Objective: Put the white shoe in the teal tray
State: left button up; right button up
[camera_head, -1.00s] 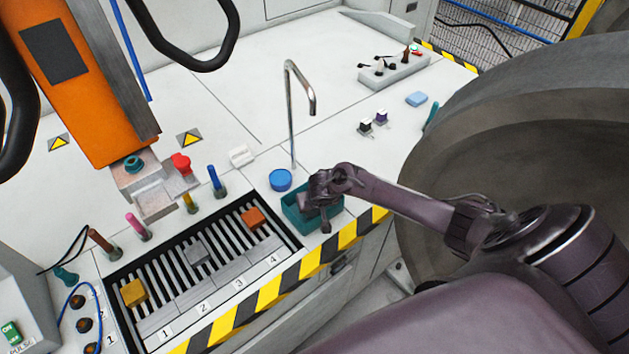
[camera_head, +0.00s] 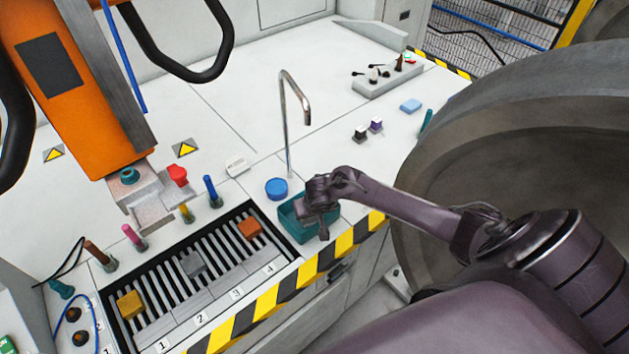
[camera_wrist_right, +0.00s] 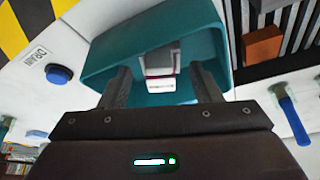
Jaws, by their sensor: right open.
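The teal tray (camera_head: 286,223) sits on the bench by the striped front edge, right of the slatted rack. My right gripper (camera_head: 322,222) is over it, pointing down. In the right wrist view, the gripper's two fingers are apart, with the tray (camera_wrist_right: 105,62) around and beyond them. A small white block with a dark red band, seemingly the white shoe (camera_wrist_right: 160,62), shows between the fingers, inside the tray's outline. A gap shows on each side of it. Whether it rests on the tray floor is unclear. In the head view it is hidden. My left gripper is not in view.
A tall bent metal pipe (camera_head: 288,125) and a blue disc (camera_head: 276,188) stand close behind the tray. The slatted rack (camera_head: 215,285) holds yellow, grey and orange blocks. Several coloured pegs line its back. A large grey wheel (camera_head: 530,170) is at right. Bench behind the pipe is mostly clear.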

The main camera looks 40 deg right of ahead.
jog(key=p+v, duration=0.1)
jog(key=v, duration=0.8)
jog(key=shift+s, duration=0.1)
